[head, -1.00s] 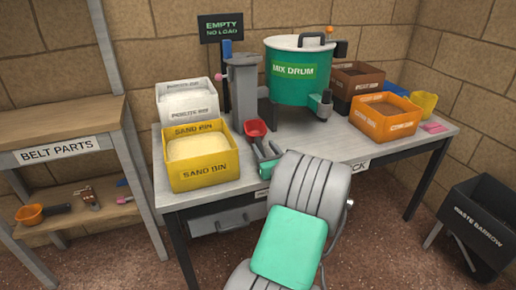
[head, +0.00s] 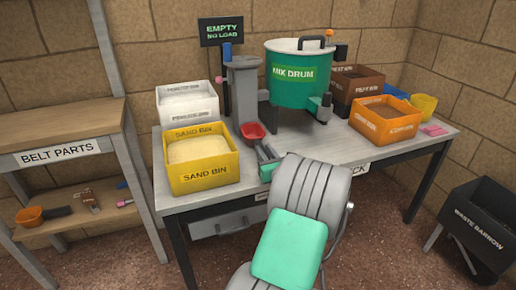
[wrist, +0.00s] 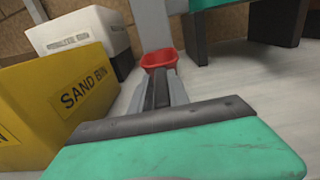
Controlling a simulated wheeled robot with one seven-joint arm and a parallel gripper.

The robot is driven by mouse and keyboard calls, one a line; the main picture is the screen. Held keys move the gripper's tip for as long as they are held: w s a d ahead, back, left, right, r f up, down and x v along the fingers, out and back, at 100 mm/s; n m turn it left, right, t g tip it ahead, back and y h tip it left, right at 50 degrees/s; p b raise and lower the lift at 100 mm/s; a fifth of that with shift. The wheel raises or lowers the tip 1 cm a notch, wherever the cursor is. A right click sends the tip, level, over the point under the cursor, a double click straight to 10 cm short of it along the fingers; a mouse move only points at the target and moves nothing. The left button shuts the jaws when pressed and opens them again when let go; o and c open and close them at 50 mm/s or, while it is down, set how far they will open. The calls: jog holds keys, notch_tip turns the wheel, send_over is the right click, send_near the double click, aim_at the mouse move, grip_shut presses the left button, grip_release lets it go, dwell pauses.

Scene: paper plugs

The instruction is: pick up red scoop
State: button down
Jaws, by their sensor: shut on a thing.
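The red scoop (head: 252,131) is on the bench between the yellow sand bin and the green mix drum, its bowl pointing away from me. It also shows in the wrist view (wrist: 160,60), with its dark handle running back toward my gripper. My gripper (head: 266,154) is shut on the scoop's handle, with grey fingers along both sides of it in the wrist view (wrist: 163,90). My arm hides part of the gripper in the head view. I cannot tell whether the scoop is clear of the bench top.
The yellow sand bin (head: 203,175) stands close at left, with a white bin (head: 188,116) behind it. A grey post (head: 243,90) and the mix drum (head: 300,90) stand behind the scoop. An orange bin (head: 385,130) is at right. Bare bench top (head: 335,150) lies between.

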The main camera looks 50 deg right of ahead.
notch_tip(320, 180, up, 10)
jog(key=p, duration=0.5)
jog(key=shift+r, duration=0.15)
